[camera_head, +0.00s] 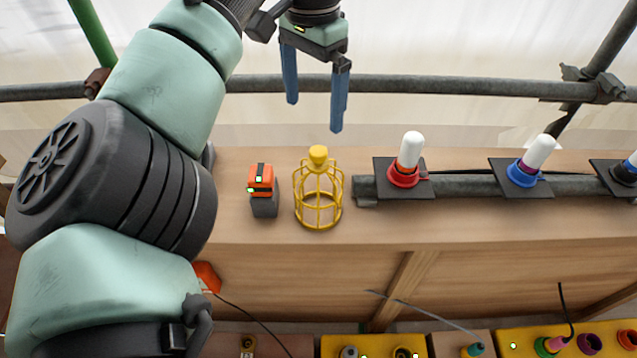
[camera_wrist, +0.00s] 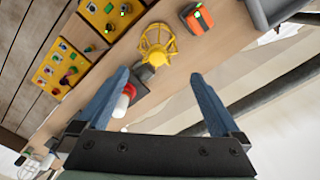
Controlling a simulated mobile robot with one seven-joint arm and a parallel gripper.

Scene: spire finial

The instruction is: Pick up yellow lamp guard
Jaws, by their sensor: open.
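The yellow lamp guard (camera_head: 318,200) is a wire cage with a solid knob on top. It stands upright on the wooden ledge (camera_head: 240,225), between an orange and grey device and a grey pipe. My gripper (camera_head: 315,115) has blue fingers pointing down. It is open and empty, above the lamp guard and apart from it. In the wrist view the lamp guard (camera_wrist: 158,45) shows beyond the open fingers of my gripper (camera_wrist: 160,85), near the top middle.
The orange and grey device (camera_head: 262,190) stands close left of the guard. At right, white lamps with a red base (camera_head: 407,165) and a blue base (camera_head: 530,165) sit on the pipe (camera_head: 460,186). A scaffold rail (camera_head: 420,86) runs behind. Yellow panels (camera_head: 375,346) lie below.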

